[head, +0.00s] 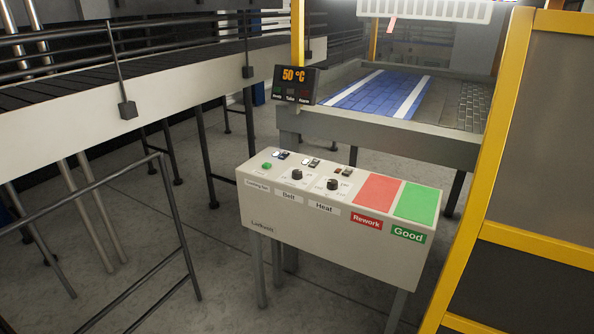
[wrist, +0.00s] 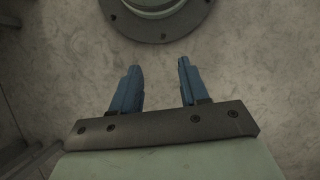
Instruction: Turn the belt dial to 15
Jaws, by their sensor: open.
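The belt dial (head: 297,174) is a small black knob on top of the pale control box (head: 270,222), above the label "Belt" (head: 289,195). Its pointer setting is too small to read. A similar heat dial (head: 332,184) sits to its right, above the label "Heat". My gripper (wrist: 157,80) shows only in the wrist view, with two blue fingers apart and nothing between them. It is over the bare floor, away from the control box, which is not in the wrist view.
A display (head: 295,85) reading 50 °C stands behind the box. A red pad (head: 377,189) and a green pad (head: 417,202) lie on the box's right. A yellow frame (head: 484,165) rises at right, a dark railing (head: 127,200) at left. A blue belt (head: 372,92) runs behind.

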